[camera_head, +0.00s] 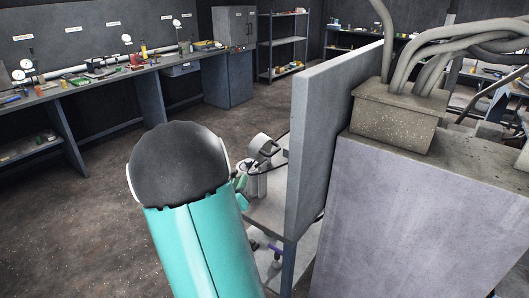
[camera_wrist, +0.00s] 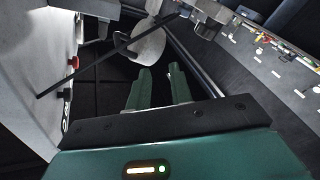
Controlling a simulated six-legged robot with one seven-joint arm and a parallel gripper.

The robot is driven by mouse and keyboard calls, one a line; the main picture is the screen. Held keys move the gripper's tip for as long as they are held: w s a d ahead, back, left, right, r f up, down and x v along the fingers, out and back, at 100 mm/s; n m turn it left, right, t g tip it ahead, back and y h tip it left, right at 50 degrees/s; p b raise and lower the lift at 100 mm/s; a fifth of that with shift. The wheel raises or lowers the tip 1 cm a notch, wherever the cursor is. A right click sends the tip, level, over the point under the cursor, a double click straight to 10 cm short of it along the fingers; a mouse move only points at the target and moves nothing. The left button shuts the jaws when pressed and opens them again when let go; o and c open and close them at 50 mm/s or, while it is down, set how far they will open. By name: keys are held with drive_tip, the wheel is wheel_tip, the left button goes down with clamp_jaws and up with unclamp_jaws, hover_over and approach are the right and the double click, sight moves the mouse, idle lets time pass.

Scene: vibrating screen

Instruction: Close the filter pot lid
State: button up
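A grey filter pot (camera_head: 256,182) stands on a bench beside a tall grey panel in the head view, partly behind my arm. A round grey piece (camera_head: 262,146), which looks like its lid, stands raised and tilted above it. In the wrist view a pale grey rounded part (camera_wrist: 148,46), likely the lid, lies beyond my fingers, with a thin dark rod crossing near it. My gripper (camera_wrist: 159,88) is open, with its two green fingers apart and nothing visible between them. The fingers look short of the grey part. My arm hides most of the gripper in the head view.
A long workbench (camera_head: 120,75) with tools runs along the back left. The floor between is clear.

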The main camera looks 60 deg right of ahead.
sight(274, 152)
drive_tip(key=s+d+g+h, duration=0.3)
drive_tip(key=s, duration=0.3)
drive_tip(key=x, duration=1.3)
drive_tip(key=shift+w, duration=0.35)
clamp_jaws()
